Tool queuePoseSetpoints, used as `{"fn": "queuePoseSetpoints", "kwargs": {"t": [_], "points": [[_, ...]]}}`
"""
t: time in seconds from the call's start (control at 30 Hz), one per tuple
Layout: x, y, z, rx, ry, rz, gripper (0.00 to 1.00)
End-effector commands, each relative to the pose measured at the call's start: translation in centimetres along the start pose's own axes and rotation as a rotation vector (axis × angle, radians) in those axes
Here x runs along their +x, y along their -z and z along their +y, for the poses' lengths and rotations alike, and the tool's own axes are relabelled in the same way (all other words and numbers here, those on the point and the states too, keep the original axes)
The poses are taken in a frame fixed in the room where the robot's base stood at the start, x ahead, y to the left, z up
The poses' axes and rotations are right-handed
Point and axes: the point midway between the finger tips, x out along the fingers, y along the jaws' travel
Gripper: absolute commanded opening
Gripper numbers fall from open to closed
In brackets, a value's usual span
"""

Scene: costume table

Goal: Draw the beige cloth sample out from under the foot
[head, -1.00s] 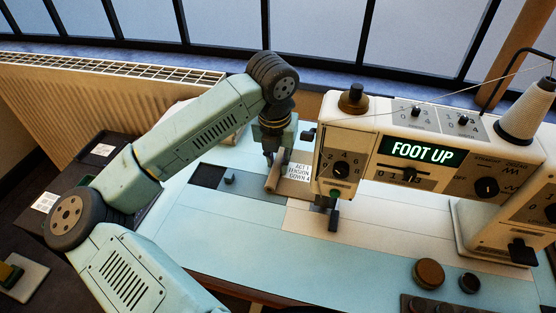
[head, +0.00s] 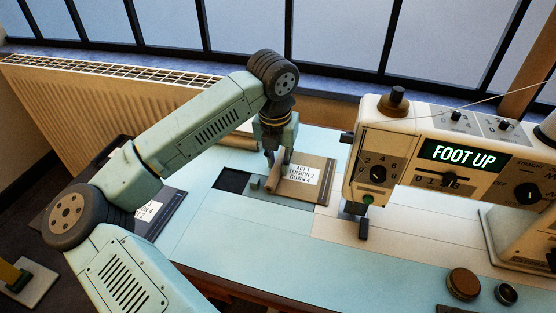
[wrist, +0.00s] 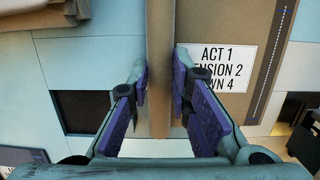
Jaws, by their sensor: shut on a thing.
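The beige cloth sample (head: 322,182) lies on the pale blue table, with a white label reading ACT 1, TENSION 2, GOWN 4. It also shows in the wrist view (wrist: 232,28), with a dark stitched line to the right of the label. My gripper (head: 271,172) is shut on the sample's stiff left edge; in the wrist view this brown bar stands between the purple pads (wrist: 160,95). The foot (head: 357,210), under the machine head, is to the right of the sample. The sample's visible right edge appears clear of it. The display reads FOOT UP.
The sewing machine (head: 440,125) fills the right side. A dark rectangular patch (head: 231,180) is in the table left of the sample. A dark labelled piece (head: 160,215) lies further left.

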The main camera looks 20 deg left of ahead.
Motion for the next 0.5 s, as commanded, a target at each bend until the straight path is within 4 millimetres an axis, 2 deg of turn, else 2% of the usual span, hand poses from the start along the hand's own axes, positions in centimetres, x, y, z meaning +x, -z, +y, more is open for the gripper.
{"fn": "queuePoseSetpoints", "kwargs": {"t": [0.37,0.5], "points": [[0.0,0.02,0.01,0.0,0.0,0.0,0.42],[0.0,0.02,0.01,0.0,0.0,0.0,0.42]]}}
